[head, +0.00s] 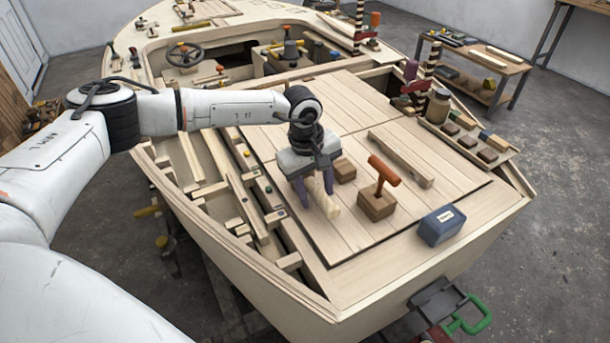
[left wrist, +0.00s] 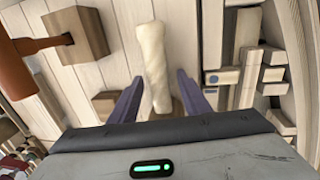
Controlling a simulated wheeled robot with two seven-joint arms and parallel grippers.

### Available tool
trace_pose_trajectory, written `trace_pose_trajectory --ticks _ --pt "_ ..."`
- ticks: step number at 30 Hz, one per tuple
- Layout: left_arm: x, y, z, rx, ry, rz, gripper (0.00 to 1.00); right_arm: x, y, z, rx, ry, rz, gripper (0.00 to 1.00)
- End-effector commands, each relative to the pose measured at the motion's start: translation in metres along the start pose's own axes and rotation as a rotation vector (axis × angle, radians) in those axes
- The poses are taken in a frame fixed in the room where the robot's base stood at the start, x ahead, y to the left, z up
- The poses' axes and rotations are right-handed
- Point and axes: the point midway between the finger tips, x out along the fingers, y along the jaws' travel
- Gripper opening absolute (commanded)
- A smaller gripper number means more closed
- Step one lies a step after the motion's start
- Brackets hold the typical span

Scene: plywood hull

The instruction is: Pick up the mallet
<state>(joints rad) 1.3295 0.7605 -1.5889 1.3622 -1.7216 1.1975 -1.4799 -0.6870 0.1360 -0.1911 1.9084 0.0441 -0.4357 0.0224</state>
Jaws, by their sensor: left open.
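A T-shaped tool with an orange cylinder head, which looks like the mallet (head: 385,171), stands with its shaft down on a wooden block (head: 376,203) on the deck. In the left wrist view the mallet (left wrist: 14,68) is at the left edge, partly cut off, beside the block (left wrist: 77,33). My left gripper (head: 317,198) points down over the deck to the left of the mallet, open. My right gripper is not in view.
A blue box (head: 442,225) sits near the front deck edge. A long wood strip (head: 401,158) lies behind the mallet, and a small block (head: 345,170) lies beside the gripper. Open hull framing (head: 240,195) is on the left.

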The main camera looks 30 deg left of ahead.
Motion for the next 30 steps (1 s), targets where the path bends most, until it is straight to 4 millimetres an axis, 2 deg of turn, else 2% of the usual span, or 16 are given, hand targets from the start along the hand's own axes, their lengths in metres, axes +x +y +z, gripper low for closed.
trace_pose_trajectory --ticks 2,9,17,20,30 --pt "0.000 0.000 0.000 0.000 0.000 0.000 0.40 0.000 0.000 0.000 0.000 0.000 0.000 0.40" --pt "0.000 0.000 0.000 0.000 -0.001 0.000 0.00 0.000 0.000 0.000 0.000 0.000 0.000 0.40" --pt "-0.003 0.001 0.000 0.000 0.000 0.003 0.00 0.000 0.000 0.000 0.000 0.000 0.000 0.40" --pt "-0.011 0.003 0.000 0.000 -0.001 0.005 0.00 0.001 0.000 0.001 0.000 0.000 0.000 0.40" --pt "-0.074 0.013 0.000 0.001 0.000 0.006 0.00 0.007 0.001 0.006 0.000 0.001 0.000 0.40"
